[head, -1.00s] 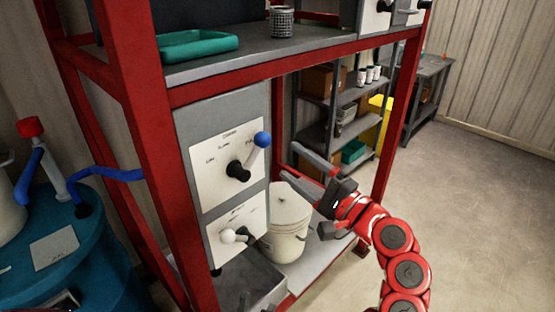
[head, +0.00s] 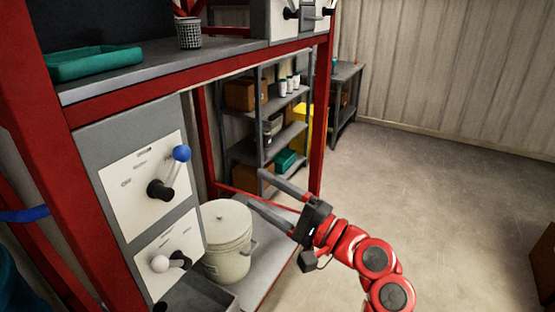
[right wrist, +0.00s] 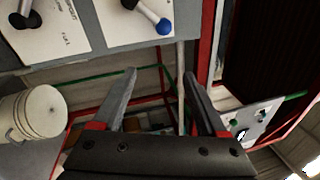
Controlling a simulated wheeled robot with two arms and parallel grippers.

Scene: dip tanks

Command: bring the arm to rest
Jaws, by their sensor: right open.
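My right gripper (head: 262,190) is open and empty in the head view, reaching in from the lower right. Its fingers point left, beside the white lidded bucket (head: 228,240) and to the right of the lever panels. In the right wrist view its two fingers (right wrist: 160,88) are spread with nothing between them. The blue-knobbed lever (head: 181,154) on the upper panel is apart from the gripper, and it also shows in the right wrist view (right wrist: 163,26). The white-knobbed lever (head: 160,263) is on the lower panel. My left gripper is not in view.
A red-framed bench (head: 200,84) carries a teal tray (head: 95,62) and a mesh cup (head: 189,34). Grey shelves (head: 282,103) with boxes and jars stand behind. A grey bin (head: 200,292) sits below the panels. Open floor (head: 420,190) lies to the right.

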